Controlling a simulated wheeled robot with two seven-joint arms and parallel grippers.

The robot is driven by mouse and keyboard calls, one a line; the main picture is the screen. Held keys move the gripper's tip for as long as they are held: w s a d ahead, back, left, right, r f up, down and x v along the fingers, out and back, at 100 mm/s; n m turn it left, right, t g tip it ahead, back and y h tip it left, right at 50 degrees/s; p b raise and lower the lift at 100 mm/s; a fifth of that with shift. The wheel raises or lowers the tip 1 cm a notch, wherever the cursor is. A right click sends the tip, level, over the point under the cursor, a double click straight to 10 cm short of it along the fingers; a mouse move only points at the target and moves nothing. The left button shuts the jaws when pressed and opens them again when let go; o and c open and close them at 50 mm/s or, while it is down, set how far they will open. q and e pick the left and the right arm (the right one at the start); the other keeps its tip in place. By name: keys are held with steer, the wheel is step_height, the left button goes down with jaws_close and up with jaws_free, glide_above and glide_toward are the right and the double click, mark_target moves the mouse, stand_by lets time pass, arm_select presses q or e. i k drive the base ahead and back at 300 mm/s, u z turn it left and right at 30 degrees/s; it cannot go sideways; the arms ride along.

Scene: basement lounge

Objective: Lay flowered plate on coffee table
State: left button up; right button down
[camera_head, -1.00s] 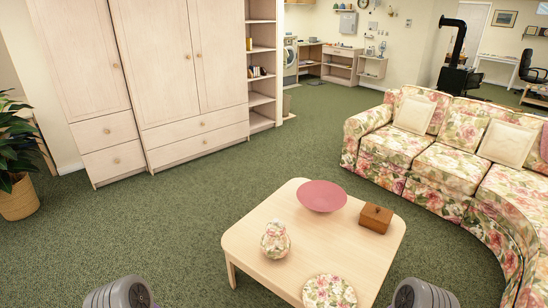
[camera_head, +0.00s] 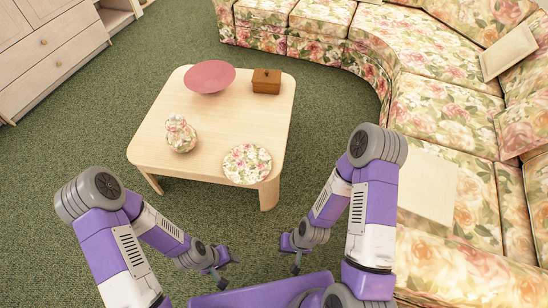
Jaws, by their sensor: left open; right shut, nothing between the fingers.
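The flowered plate (camera_head: 247,164), round with pink and green blossoms, lies flat on the coffee table (camera_head: 220,118) near its front right corner. The table is pale wood with rounded corners. My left gripper (camera_head: 220,281) is open and empty, low in front of the table. My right gripper (camera_head: 296,268) is shut and empty, to the right of the left one. Both are apart from the plate and the table, nearer to me.
On the table also stand a pink bowl (camera_head: 210,76), a brown wooden box (camera_head: 266,81) and a flowered jar (camera_head: 180,134). A flowered curved sofa (camera_head: 440,105) fills the right side. A wardrobe (camera_head: 45,50) stands at the upper left. Green carpet is free left of the table.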

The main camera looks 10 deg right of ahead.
mark_target(245, 163)
steer(key=z, duration=0.35)
steer(key=i, duration=1)
steer(key=u, duration=1.5)
